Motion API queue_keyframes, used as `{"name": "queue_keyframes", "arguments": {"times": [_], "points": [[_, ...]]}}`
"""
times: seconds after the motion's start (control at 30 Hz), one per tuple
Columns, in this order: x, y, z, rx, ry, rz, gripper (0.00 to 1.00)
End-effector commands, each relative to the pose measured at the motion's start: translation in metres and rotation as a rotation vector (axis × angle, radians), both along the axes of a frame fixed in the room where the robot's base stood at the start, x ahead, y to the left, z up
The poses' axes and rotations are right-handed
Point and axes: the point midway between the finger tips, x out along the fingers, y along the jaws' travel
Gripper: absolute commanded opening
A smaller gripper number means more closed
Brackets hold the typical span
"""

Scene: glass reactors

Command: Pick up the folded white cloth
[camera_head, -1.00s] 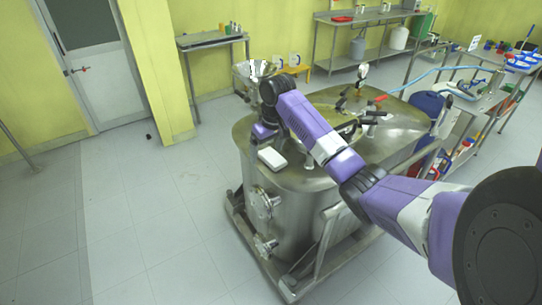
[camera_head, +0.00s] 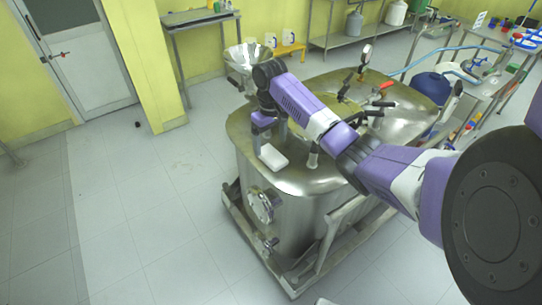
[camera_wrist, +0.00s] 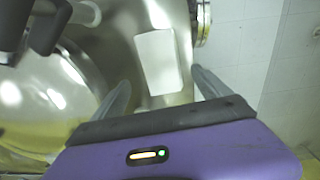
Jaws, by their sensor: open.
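The folded white cloth (camera_head: 273,157) lies on the top of the steel reactor (camera_head: 292,180), near its front left edge. In the head view my gripper (camera_head: 257,134) points down over the reactor's left edge, just behind and left of the cloth. The fingertips are hard to make out there.
A steel funnel (camera_head: 247,62) rises behind my wrist. Handles, a gauge and a red-handled valve (camera_head: 384,87) stand on the reactor top to the right. A round side fitting (camera_head: 262,205) juts out below the cloth.

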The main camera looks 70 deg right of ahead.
Motion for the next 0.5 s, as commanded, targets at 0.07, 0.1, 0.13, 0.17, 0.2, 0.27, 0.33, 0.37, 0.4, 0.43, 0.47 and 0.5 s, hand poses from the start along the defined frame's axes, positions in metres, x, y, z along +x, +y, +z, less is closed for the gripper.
{"name": "queue_keyframes", "arguments": {"times": [0.07, 0.1, 0.13, 0.17, 0.2, 0.27, 0.33, 0.37, 0.4, 0.43, 0.47, 0.5], "points": [[0.001, 0.001, -0.01, 0.002, 0.004, 0.0, 0.87], [0.002, 0.002, -0.016, 0.002, 0.004, 0.001, 0.87], [0.003, 0.002, -0.021, 0.001, 0.003, 0.0, 0.87], [0.002, 0.002, -0.026, 0.002, 0.002, 0.0, 0.87], [0.003, 0.002, -0.031, 0.001, 0.002, 0.0, 0.87], [0.003, 0.002, -0.037, 0.001, 0.002, 0.0, 0.87], [0.003, 0.002, -0.041, 0.0, 0.0, 0.0, 0.87], [0.003, 0.002, -0.042, 0.0, 0.0, 0.001, 0.87], [0.003, 0.002, -0.042, 0.0, 0.0, 0.001, 0.87], [0.003, 0.002, -0.043, 0.0, 0.0, 0.001, 0.87], [0.003, 0.002, -0.043, 0.0, 0.0, 0.001, 0.87], [0.003, 0.002, -0.043, 0.0, 0.0, 0.001, 0.87]]}}
